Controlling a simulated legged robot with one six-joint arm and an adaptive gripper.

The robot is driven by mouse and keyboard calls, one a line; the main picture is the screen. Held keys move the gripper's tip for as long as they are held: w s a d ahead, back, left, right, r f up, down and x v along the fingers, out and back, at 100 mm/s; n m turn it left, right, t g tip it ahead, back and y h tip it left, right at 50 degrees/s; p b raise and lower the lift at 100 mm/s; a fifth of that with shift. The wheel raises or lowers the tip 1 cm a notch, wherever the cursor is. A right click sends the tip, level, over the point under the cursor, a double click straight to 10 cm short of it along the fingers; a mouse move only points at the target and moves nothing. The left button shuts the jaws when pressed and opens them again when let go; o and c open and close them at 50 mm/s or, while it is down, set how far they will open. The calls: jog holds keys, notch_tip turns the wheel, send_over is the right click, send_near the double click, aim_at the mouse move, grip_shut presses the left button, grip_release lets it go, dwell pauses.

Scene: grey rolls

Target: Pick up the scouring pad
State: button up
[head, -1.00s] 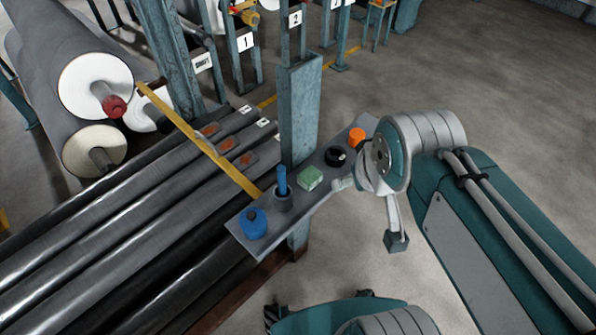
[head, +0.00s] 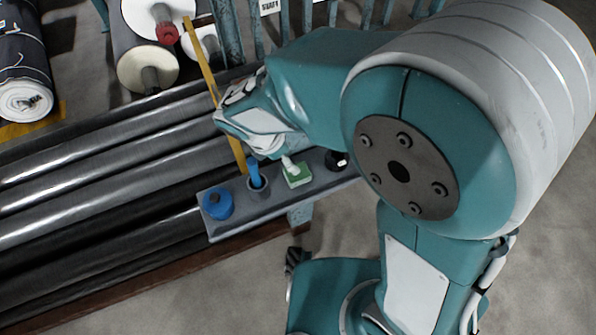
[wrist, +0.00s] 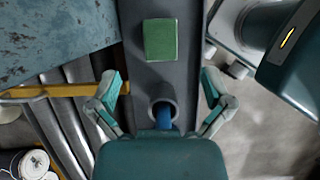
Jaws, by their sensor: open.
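The scouring pad (head: 297,175) is a small green block with a pale edge, lying on a narrow grey shelf (head: 234,222). In the wrist view the pad (wrist: 160,40) shows as a green rectangle at the top middle, ahead of my gripper (wrist: 162,92). The two fingers are spread wide, one on each side of the shelf, with nothing held between them. In the head view my gripper is largely hidden by my arm, and a pale fingertip shows close to the pad. I cannot tell whether it touches.
A grey cup (head: 257,186) with a blue-handled item (head: 254,171) stands just left of the pad. A blue round container (head: 217,203) sits at the shelf's left end. A dark round object (head: 337,160) is right of the pad. A blue-grey post (wrist: 60,35) rises beside the shelf.

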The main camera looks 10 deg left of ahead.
aim_at(302, 170)
jog(key=x, duration=0.5)
jog(key=shift+a, duration=0.15)
jog(key=shift+w+d+f, duration=0.1)
jog(key=shift+d+f, duration=0.25)
jog(key=shift+f, duration=0.25)
jog(key=x, duration=0.4)
jog(key=shift+a+f, duration=0.2)
jog(key=shift+f, duration=0.15)
jog(key=shift+d, duration=0.1)
jog(key=c, duration=1.1)
